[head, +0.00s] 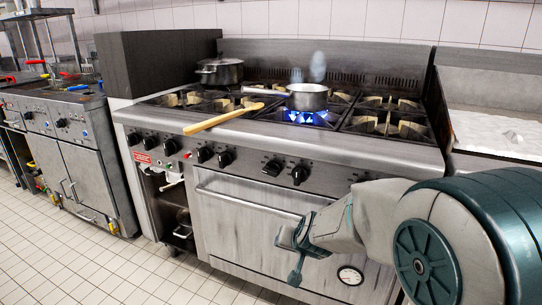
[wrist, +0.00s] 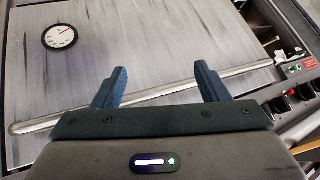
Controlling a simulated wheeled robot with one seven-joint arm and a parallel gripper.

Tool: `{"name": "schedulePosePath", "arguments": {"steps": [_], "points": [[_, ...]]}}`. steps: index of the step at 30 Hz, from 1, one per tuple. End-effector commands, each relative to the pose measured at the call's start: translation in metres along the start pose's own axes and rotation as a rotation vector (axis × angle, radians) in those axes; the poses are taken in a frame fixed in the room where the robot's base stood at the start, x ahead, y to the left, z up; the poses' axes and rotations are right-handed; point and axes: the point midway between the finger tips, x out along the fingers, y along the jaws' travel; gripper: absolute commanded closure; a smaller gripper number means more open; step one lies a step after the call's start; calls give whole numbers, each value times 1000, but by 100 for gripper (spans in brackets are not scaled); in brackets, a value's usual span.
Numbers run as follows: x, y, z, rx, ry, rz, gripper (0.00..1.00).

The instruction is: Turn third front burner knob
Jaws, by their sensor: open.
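The stove (head: 240,139) has a row of black knobs along its front panel. A pair of knobs (head: 205,154) sits left of centre, another pair (head: 285,172) sits right of centre, and several more (head: 150,142) are at the left end. I cannot tell for sure which is the third front burner knob. My gripper (head: 289,257) is open and empty, below the right-of-centre pair and in front of the oven door (head: 240,220). In the wrist view my gripper (wrist: 160,86) points at the oven door and its handle; some knobs (wrist: 280,103) show at the right edge.
The oven door handle (head: 250,196) runs below the knobs. A pot (head: 308,97) stands over a lit blue flame, and a larger pot (head: 219,71) is at the back left. A wooden utensil (head: 222,119) lies across the stove's front edge. The tiled floor (head: 60,255) is clear.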

Motion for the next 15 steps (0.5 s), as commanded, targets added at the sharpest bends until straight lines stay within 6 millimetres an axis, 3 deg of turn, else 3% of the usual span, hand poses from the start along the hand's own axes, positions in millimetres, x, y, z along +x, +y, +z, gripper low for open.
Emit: {"name": "schedulePosePath", "arguments": {"steps": [1,6,10,15], "points": [[4,-22,-22,12,55,5,32],[29,-67,-69,62,294,58,32],[36,-96,-93,73,492,129,32],[28,-127,-104,55,741,225,32]]}}
